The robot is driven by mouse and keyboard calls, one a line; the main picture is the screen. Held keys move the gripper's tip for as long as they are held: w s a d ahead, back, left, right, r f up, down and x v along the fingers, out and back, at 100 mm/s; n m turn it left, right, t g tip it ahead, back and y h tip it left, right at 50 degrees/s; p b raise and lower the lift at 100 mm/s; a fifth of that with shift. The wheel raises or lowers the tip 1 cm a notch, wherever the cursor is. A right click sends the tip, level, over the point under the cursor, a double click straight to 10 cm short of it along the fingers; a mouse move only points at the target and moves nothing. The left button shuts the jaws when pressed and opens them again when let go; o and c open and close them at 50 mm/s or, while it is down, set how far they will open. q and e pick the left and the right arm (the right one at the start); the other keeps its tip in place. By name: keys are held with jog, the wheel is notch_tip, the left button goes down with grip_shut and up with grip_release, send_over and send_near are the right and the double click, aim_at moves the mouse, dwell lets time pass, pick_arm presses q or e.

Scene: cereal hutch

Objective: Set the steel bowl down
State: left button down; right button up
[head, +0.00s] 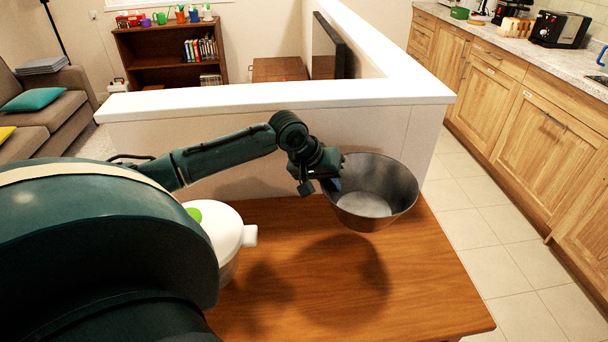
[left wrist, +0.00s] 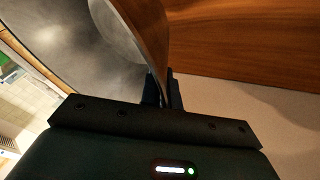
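The steel bowl (head: 384,190) is a wide grey metal bowl, upright or nearly so, held above the far right part of the wooden table (head: 420,290). Its shadow falls on the wood below and to the left, apart from it. My left gripper (head: 328,180) is at the bowl's left rim. In the left wrist view the two fingers (left wrist: 162,90) close on the bowl's wall (left wrist: 148,35), one inside and one outside. The bowl's inside (left wrist: 75,40) looks empty. My right gripper is not in view.
A white pot (head: 226,240) with a green item on top stands at the table's left, partly behind my arm. A low white-topped wall (head: 270,98) borders the table's far side. The table's middle and front right are clear. Kitchen counters (head: 545,130) stand off to the right.

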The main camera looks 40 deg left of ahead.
pick_arm(q)
notch_tip(320, 180, down, 9)
jog(key=shift+r, duration=0.1)
dwell(0.3)
jog(key=c, duration=1.6)
grip_release()
jog(key=shift+c, duration=0.2)
jog(key=v, duration=1.2)
jog(key=shift+p, duration=0.3)
